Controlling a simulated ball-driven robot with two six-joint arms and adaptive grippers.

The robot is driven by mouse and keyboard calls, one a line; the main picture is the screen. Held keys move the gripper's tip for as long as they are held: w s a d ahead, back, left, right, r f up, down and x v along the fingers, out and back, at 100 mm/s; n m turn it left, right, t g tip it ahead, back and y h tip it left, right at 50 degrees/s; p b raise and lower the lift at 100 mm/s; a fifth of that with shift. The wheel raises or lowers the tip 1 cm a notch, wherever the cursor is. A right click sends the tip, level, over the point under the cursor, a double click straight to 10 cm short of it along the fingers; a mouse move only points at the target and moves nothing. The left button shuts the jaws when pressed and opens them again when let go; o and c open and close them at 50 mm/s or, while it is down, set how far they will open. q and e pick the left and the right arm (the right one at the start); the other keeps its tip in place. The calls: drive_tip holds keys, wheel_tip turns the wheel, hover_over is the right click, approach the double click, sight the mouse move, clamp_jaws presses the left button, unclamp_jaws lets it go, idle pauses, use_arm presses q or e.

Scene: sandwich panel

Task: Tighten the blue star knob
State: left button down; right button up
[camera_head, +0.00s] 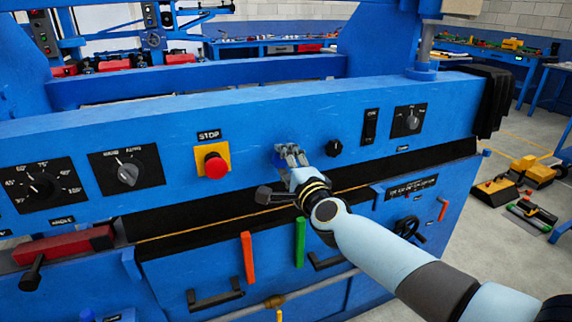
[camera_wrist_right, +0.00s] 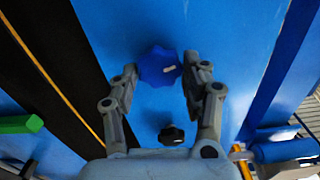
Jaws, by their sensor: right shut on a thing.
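The blue star knob (camera_wrist_right: 158,66) shows between my right fingers in the right wrist view. It has a lobed rim and a small white mark on its face. My right gripper (camera_wrist_right: 162,75) is shut on it, one finger at each side. In the head view my right gripper (camera_head: 287,152) reaches the front of the blue panel (camera_head: 260,115), and its fingers mostly hide the knob. My left gripper is not in view.
A small black knob (camera_head: 334,148) sits just right of my right gripper. A red stop button (camera_head: 215,166) and rotary dials are further left. A switch (camera_head: 370,127) and another dial (camera_head: 407,120) are to the right.

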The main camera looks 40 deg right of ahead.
drive_tip(key=shift+f+m+b, duration=0.2)
drive_tip(key=shift+m+b, duration=0.1)
drive_tip(key=shift+m, duration=1.2)
drive_tip(key=o, duration=0.9)
drive_tip(key=shift+c, duration=0.2)
drive_tip(key=shift+o, duration=1.2)
drive_tip(key=shift+s+r, duration=0.1)
drive_tip(key=v, duration=1.2)
